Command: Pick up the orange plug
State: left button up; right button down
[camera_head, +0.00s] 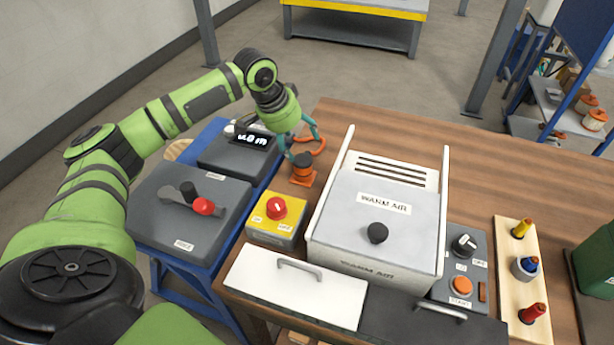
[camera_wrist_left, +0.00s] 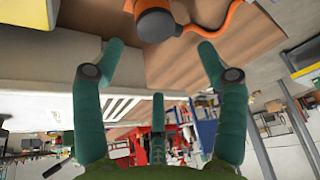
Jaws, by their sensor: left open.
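The orange plug (camera_head: 302,172) stands on the wooden table, left of the warm air box, with a dark top and an orange cable looping behind it. My left gripper (camera_head: 303,146) is open, with its teal fingers just above and behind the plug's top. In the left wrist view the orange plug (camera_wrist_left: 155,22) shows at the top edge, partly cut off, beyond the gap between the spread fingers of my left gripper (camera_wrist_left: 161,45). Nothing is between the fingers. My right gripper is not in view.
The warm air box (camera_head: 375,220) with raised side panels stands right of the plug. A yellow box with a red knob (camera_head: 276,217) is in front of it. Dark grey units (camera_head: 190,215) sit on a blue stand at left. The table behind the warm air box is clear.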

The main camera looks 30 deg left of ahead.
aim_at(303, 159)
pick_arm(q)
jog(key=shift+d+f+p, duration=0.15)
jog(key=shift+f+p, duration=0.15)
jog(key=shift+f, duration=0.4)
jog(key=x, duration=0.5)
jog(key=shift+s+a+f+p, duration=0.2)
jog(key=shift+s+a+p, duration=0.1)
jog(key=shift+p, duration=0.1)
jog(key=shift+r, duration=0.15)
jog(key=c, duration=1.3)
